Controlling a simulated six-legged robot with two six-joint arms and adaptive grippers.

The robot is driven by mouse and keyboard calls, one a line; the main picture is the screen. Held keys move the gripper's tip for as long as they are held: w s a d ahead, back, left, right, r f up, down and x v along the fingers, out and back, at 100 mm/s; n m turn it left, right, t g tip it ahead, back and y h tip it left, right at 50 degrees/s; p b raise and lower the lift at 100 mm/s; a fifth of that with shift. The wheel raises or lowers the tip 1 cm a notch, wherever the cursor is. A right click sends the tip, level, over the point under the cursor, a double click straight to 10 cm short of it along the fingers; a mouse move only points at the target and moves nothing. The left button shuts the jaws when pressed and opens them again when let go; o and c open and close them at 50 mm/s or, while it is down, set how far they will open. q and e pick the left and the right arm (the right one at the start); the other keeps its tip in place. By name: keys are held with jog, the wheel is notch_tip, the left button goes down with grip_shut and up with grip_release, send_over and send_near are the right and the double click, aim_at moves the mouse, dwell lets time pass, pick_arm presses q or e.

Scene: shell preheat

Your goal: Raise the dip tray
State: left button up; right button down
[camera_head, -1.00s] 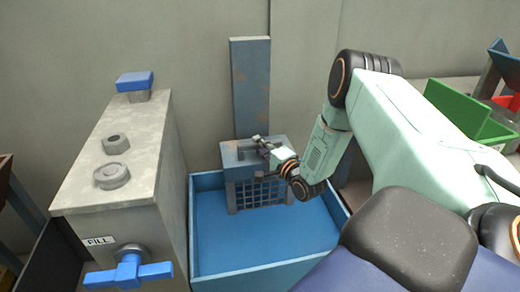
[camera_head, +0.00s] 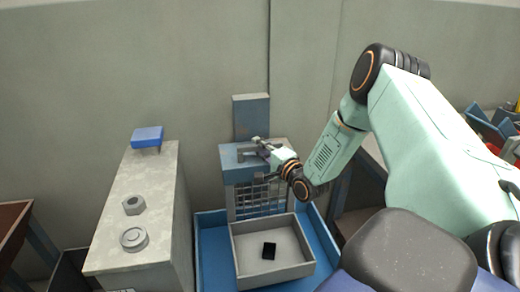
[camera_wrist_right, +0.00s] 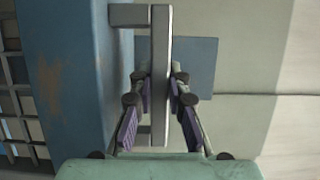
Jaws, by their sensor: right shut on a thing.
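My right gripper (camera_head: 268,151) is at the carriage's top. In the right wrist view its fingers (camera_wrist_right: 160,100) are closed on both sides of a grey bar handle (camera_wrist_right: 160,60). The carriage's worn blue side (camera_wrist_right: 70,75) is to the left there. My left gripper is not in view.
A blue upright post (camera_head: 251,117) stands behind the carriage against the wall. A brown bin (camera_head: 12,225) is at the far left, and coloured bins (camera_head: 490,130) are at the right.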

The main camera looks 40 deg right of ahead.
jog(key=shift+w+r, duration=0.1)
jog(key=shift+r, duration=0.55)
jog(key=shift+d+r, duration=0.1)
jog(key=c, duration=1.3)
grip_release()
jog(key=shift+s+f, duration=0.2)
jog(key=shift+s, duration=0.35)
jog(key=shift+s+a+r, duration=0.1)
jog(key=shift+s+a, duration=0.1)
jog(key=shift+s, duration=0.9)
jog(key=shift+s+a+f, duration=0.1)
jog(key=shift+s+a, duration=0.05)
jog(key=shift+s, duration=0.95)
jog(key=shift+s+a+r, duration=0.1)
jog(key=shift+s+a, duration=0.1)
jog(key=shift+s, duration=0.9)
